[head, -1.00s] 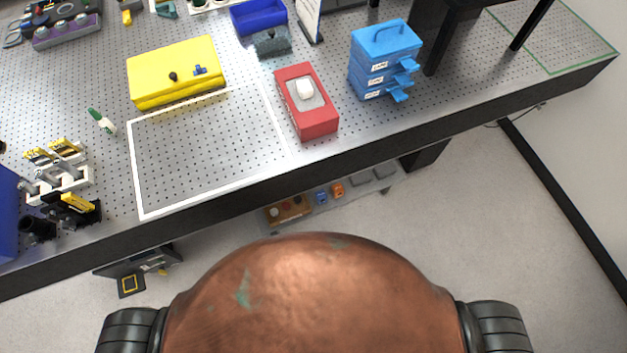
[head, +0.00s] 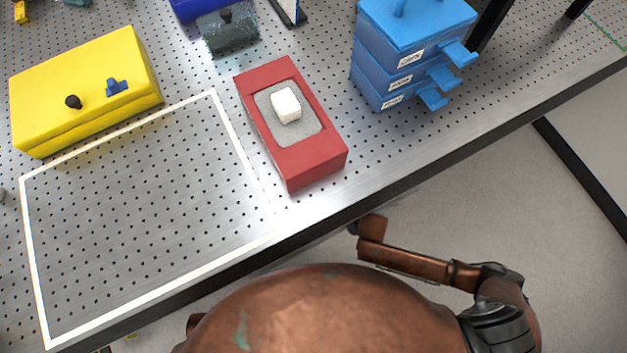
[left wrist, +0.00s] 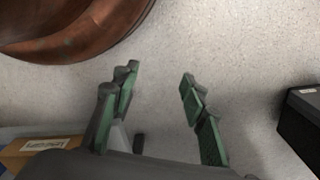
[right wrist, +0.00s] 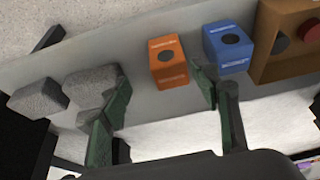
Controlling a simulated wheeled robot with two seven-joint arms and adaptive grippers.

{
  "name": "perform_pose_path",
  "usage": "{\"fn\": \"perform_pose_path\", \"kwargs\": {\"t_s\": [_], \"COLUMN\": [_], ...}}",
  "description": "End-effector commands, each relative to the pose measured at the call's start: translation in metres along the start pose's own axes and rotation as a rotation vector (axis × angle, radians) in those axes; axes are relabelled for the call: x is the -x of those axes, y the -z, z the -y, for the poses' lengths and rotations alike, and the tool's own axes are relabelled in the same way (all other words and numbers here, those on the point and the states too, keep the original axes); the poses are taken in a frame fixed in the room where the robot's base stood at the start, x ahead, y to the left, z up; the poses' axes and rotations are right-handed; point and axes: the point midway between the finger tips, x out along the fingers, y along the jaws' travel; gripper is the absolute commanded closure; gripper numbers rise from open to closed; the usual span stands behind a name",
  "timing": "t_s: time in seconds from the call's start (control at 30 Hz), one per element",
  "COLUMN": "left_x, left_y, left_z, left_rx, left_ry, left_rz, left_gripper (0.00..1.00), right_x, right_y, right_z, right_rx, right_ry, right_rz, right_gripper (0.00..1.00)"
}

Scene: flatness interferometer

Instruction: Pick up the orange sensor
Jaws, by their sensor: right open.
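The orange sensor (right wrist: 168,62) is a small orange block with a dark round spot on its face, seen in the right wrist view. It sits on a light grey shelf (right wrist: 140,90) beside a similar blue block (right wrist: 228,48). My right gripper (right wrist: 160,88) is open and empty, and the orange sensor shows between and beyond its fingertips, apart from them. My left gripper (left wrist: 160,82) is open and empty above the pale floor. In the head view the orange sensor is not visible, and neither gripper's fingers can be seen there.
Grey blocks (right wrist: 92,82) stand left of the orange sensor; a brown box with a red button (right wrist: 290,42) stands right. On the bench above are a red box (head: 310,160), blue drawers (head: 390,65), a yellow case (head: 85,85) and a white-outlined bare area (head: 140,210).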

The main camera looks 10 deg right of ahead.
Motion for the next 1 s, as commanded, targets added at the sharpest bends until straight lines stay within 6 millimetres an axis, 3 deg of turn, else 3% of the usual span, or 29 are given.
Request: {"fn": "perform_pose_path", "kwargs": {"t_s": [0.2, 0.5, 0.67, 0.8, 1.0], "left_x": [0.019, 0.056, 0.063, 0.074, 0.046], "left_y": [-0.001, 0.001, 0.003, 0.009, 0.034], "left_z": [-0.001, -0.006, -0.009, -0.015, -0.030], "left_rx": [0.015, 0.016, 0.015, 0.013, -0.001], "left_ry": [-0.005, -0.015, -0.020, -0.038, -0.080], "left_rz": [0.004, 0.003, -0.003, -0.029, -0.123], "left_gripper": [0.60, 0.60, 0.60, 0.60, 0.60], "right_x": [-0.004, -0.022, -0.027, -0.042, -0.056], "right_y": [0.001, 0.003, 0.003, 0.000, -0.001], "right_z": [0.013, 0.016, 0.016, 0.016, 0.017], "right_rx": [0.013, 0.018, 0.017, 0.017, 0.015], "right_ry": [0.011, 0.015, 0.014, 0.014, 0.014], "right_rz": [0.008, 0.006, 0.006, 0.008, 0.008], "right_gripper": [0.44, 0.44, 0.44, 0.44, 0.44]}}
